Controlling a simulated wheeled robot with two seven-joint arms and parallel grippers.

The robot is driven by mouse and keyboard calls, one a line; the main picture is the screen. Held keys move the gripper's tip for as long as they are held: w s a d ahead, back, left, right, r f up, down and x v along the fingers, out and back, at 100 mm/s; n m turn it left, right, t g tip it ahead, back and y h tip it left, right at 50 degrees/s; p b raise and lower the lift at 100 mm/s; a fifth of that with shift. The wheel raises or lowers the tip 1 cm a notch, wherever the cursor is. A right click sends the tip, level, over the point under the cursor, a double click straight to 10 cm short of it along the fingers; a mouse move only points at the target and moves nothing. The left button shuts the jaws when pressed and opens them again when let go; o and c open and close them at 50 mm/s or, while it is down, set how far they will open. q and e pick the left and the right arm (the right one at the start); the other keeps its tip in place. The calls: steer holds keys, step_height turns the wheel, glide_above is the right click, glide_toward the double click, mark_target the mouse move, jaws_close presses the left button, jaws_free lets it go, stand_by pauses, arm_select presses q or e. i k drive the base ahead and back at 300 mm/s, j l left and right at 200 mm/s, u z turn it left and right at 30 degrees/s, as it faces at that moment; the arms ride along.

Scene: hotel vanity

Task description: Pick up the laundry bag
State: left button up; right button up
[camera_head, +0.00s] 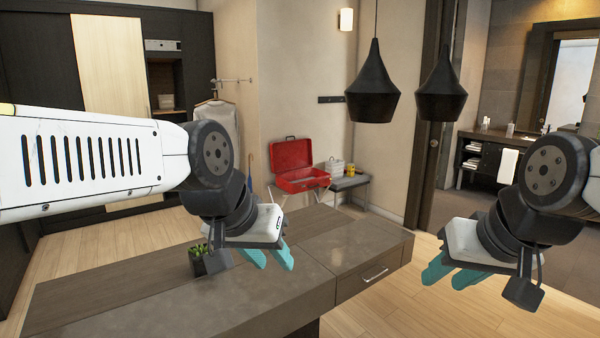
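I cannot clearly identify a laundry bag. A pale grey-white cloth item (217,118) hangs from a wall rail at the back left; I cannot tell whether it is a bag or a garment. My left gripper (268,258) is over the dark counter, its two teal fingers apart with nothing between them. My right gripper (449,275) is at the right, past the counter's right end, its teal fingers also apart and empty. Both grippers are far from the hanging item. My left arm hides part of the scene in front of it.
The dark counter (265,295) with a drawer fills the front, with a small potted plant (197,262) on it. An open red suitcase (303,182) rests on a stand behind. Two black pendant lamps (373,95) hang above. Wooden floor (85,245) lies open at the left.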

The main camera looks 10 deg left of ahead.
mark_target(336, 168)
steer(key=u, duration=0.15)
steer(key=i+l+z, duration=0.35)
steer(key=z, duration=0.15)
steer(key=i+l+z, duration=0.1)
steer(key=i+z, duration=0.4)
steer(key=i+j+z, duration=0.1)
steer(key=i+z, duration=0.35)
steer(key=i, duration=0.2)
steer(key=i+z, duration=0.15)
steer(key=i, duration=1.8)
steer(key=i+j+u, duration=0.15)
steer(key=i+u, duration=0.2)
steer(key=i, duration=0.15)
steer(key=i+u, duration=0.35)
steer(key=i, duration=0.2)
steer(key=i+l+u, duration=0.2)
steer(key=i+u, duration=0.15)
steer(key=i, duration=0.15)
steer(key=i+l+u, duration=0.35)
steer(key=i, duration=0.15)
steer(key=i+j+u, duration=0.4)
steer(key=i+u, duration=0.4)
steer(key=i, duration=0.15)
steer(key=i+u, duration=0.35)
steer(key=i, duration=0.2)
steer(key=i+l+u, duration=0.2)
steer(key=i+u, duration=0.2)
steer(key=i+j, duration=0.1)
steer(key=i, duration=2.55)
